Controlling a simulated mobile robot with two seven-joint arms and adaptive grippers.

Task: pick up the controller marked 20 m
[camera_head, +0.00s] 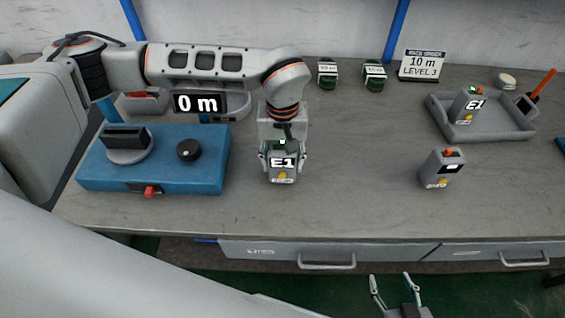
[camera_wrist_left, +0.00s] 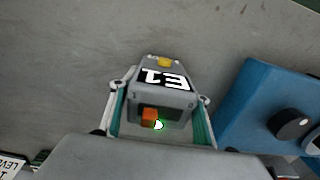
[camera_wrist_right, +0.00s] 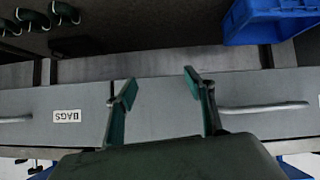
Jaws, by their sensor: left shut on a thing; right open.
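My left gripper (camera_head: 282,160) points down at the bench and is shut on a grey controller (camera_head: 283,173) whose display reads E1. The left wrist view shows this controller (camera_wrist_left: 165,85) between both fingers, with an orange part and a lit green light; I cannot tell whether it touches the bench. A second grey controller (camera_head: 441,168) stands on the bench to the right, its display unreadable. A third controller (camera_head: 467,107), also reading E1, stands in a grey tray (camera_head: 490,131). No 20 m marking is legible. My right gripper (camera_head: 395,284) is open and empty in front of the drawers.
A blue test unit (camera_head: 205,170) with a socket, black knob and red button stands left of the held controller. A display (camera_head: 200,103) reads 0 m. Two green-black items (camera_head: 374,75) stand at the back. The middle bench is clear.

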